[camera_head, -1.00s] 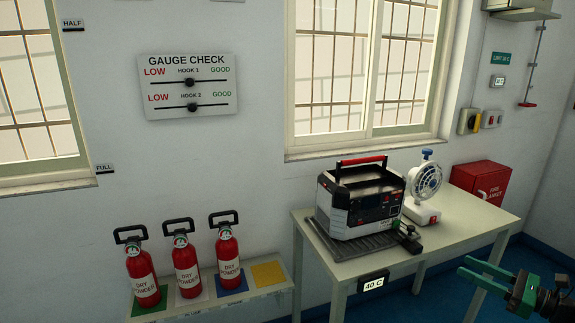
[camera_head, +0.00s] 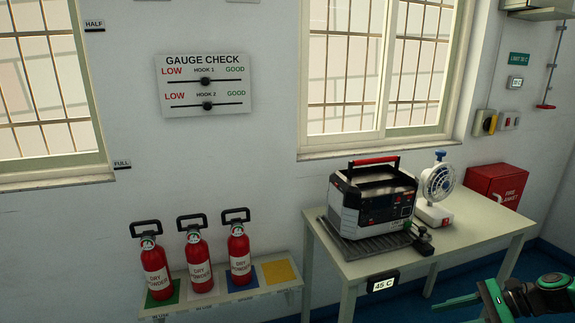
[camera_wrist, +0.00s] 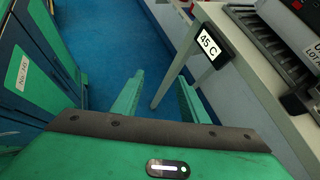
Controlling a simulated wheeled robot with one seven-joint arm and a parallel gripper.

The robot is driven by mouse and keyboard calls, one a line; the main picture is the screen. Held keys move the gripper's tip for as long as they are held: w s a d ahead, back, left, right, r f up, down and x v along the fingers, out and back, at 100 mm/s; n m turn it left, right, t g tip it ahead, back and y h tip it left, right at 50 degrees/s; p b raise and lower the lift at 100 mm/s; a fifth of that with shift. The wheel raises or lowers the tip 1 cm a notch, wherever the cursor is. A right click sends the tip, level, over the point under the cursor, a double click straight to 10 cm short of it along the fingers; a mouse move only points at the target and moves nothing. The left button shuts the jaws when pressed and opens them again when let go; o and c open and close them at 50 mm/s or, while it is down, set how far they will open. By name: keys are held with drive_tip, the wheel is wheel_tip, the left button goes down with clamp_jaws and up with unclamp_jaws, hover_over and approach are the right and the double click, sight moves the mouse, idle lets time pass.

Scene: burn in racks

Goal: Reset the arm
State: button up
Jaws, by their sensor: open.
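My gripper (camera_head: 470,305) is at the lower right of the head view, in front of the table and below its top. Its green fingers are apart with nothing between them. In the wrist view my gripper (camera_wrist: 160,98) points at the blue floor beside a table leg. It touches nothing that I can see. Part of my arm is cut off by the right edge of the head view.
The table (camera_head: 470,240) carries a power station (camera_head: 372,203) on a dark tray and a white fan (camera_head: 436,190). Its front label (camera_head: 383,284) reads 45 C. Three red extinguishers (camera_head: 198,262) stand on a low bench. A blue cabinet (camera_wrist: 25,65) is left in the wrist view.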

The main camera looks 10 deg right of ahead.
drive_tip(key=s+a+r+n+g+h, duration=0.2)
drive_tip(key=s+r+n+h, duration=0.3)
drive_tip(key=s+r+n, duration=0.2)
drive_tip(key=s+a+r+n+g+h, duration=0.2)
drive_tip(key=s+a+r+n+h, duration=0.1)
drive_tip(key=s+r+n, duration=0.5)
drive_tip(key=shift+s+a+r+g+h, duration=0.35)
drive_tip(key=shift+s+r+h, duration=0.55)
drive_tip(key=shift+s+r, duration=0.75)
drive_tip(key=shift+w, duration=0.15)
drive_tip(key=shift+w+f, duration=0.25)
drive_tip(key=shift+w, duration=0.25)
